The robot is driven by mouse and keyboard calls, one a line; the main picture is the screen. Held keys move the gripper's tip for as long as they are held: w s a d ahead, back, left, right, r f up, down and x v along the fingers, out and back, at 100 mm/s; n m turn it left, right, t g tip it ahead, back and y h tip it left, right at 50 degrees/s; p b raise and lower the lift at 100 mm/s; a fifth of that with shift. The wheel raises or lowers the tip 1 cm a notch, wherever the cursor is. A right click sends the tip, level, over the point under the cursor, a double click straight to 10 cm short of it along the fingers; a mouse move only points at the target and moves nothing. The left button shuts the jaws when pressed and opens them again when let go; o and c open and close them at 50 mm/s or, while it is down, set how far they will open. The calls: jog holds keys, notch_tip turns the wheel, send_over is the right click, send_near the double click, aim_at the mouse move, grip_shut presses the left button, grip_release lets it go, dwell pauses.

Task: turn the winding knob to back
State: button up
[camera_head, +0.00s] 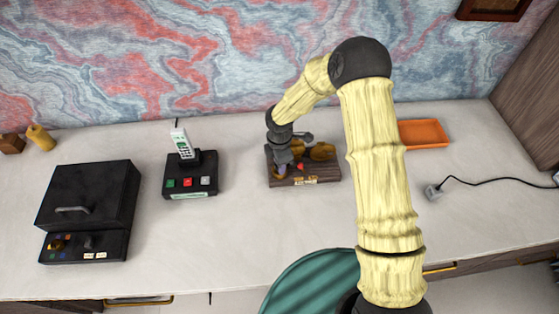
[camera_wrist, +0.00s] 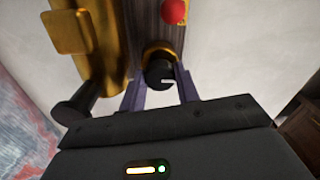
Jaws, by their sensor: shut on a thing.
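The winding knob (camera_wrist: 158,70) is a dark, round knob with a pale mark and a brass collar, on the music-box-like device. My gripper (camera_wrist: 161,92) is at the knob in the wrist view, with one purple finger on each side, shut on it. In the head view my gripper (camera_head: 282,172) reaches down to the left front part of the device (camera_head: 318,179), which has a dark wooden base and brass parts. The knob is hidden there behind my gripper. Which way the knob's mark counts as pointing cannot be told.
A red button (camera_wrist: 174,11) and a brass part (camera_wrist: 69,32) lie close to the knob. A cordless phone on its base (camera_head: 190,178) and a black box (camera_head: 88,195) stand to the left. An orange tray (camera_head: 424,134) and a plug (camera_head: 433,193) are at right. Desk space between them is clear.

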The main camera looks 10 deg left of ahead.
jog(key=shift+w+d, duration=0.1)
dwell(0.4)
jog(key=o, duration=1)
jog(key=shift+c, duration=0.2)
